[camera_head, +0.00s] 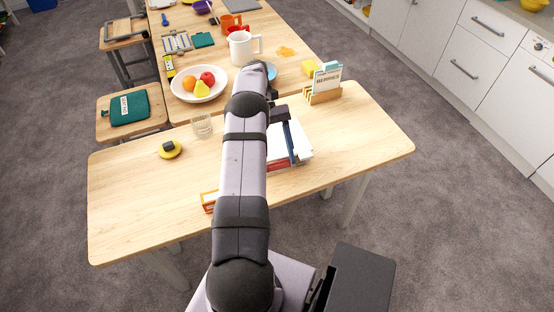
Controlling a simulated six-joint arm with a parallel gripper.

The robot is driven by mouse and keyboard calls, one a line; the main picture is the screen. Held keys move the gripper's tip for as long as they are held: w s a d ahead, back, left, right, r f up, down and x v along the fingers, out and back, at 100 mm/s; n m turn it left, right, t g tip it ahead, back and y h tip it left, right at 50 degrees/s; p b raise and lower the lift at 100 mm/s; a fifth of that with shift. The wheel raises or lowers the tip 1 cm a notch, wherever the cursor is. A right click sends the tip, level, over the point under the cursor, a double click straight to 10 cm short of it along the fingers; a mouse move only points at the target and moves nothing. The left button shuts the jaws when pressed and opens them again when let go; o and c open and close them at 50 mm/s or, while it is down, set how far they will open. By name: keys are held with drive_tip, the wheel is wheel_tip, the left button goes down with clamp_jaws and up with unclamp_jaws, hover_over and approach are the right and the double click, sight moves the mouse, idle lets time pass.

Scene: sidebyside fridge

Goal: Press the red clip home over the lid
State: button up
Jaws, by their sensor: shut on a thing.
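My arm reaches away across the near table, and its end covers much of the middle of the view. A dark part of my gripper (279,112) shows beside the wrist, just behind the white and dark-blue books. The fingertips are hidden, and I cannot make out what is between them. I cannot pick out the red clip or the lid. An orange-red object (209,201) lies near the table's front edge, partly hidden by my arm; I cannot tell what it is.
Books (299,143) lie right of my arm. A card holder (324,88) stands behind them. The table's right end (370,132) is clear.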

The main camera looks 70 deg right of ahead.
drive_tip(key=shift+w, duration=0.1)
idle(0.4)
drive_tip(key=o, duration=1.2)
drive_tip(key=shift+d+r+b, duration=0.1)
drive_tip(key=shift+r+b, duration=0.4)
drive_tip(key=shift+r, duration=0.3)
wheel_tip(320, 180, up, 8)
drive_tip(key=p, duration=0.6)
drive_tip(key=shift+r, duration=0.2)
